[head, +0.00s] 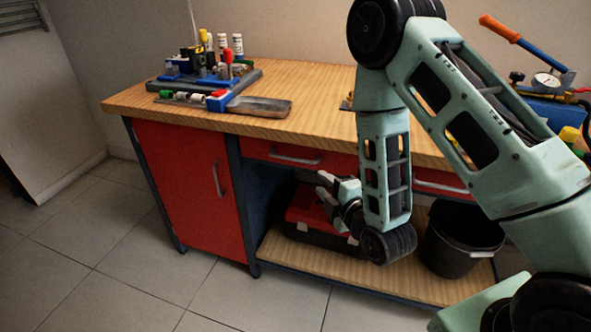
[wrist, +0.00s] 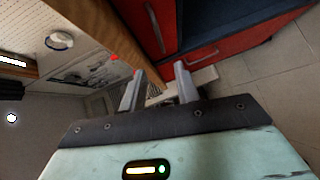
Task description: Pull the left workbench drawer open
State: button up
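The left workbench drawer (head: 262,152) is a red front under the wooden top, shut, with a horizontal grey bar handle (head: 296,160). In the wrist view, its handle (wrist: 154,28) shows at the top, beyond the fingers. My gripper (head: 323,184) is open and empty, in front of the bench below and slightly right of the handle, apart from it. In the wrist view, the two grey fingers (wrist: 159,82) stand apart with nothing between them. My arm hides the drawer's right part in the head view.
A red cabinet door (head: 178,180) with a vertical handle is left of the drawer. A red toolbox (head: 305,208) and black bucket (head: 463,240) stand on the lower shelf (head: 290,262). Tools sit on the worktop (head: 310,90). The floor in front is clear.

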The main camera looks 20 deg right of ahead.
aim_at(294, 160)
jog(key=b+x, duration=0.3)
jog(key=x, duration=1.2)
jog(key=shift+f, duration=0.1)
grip_shut()
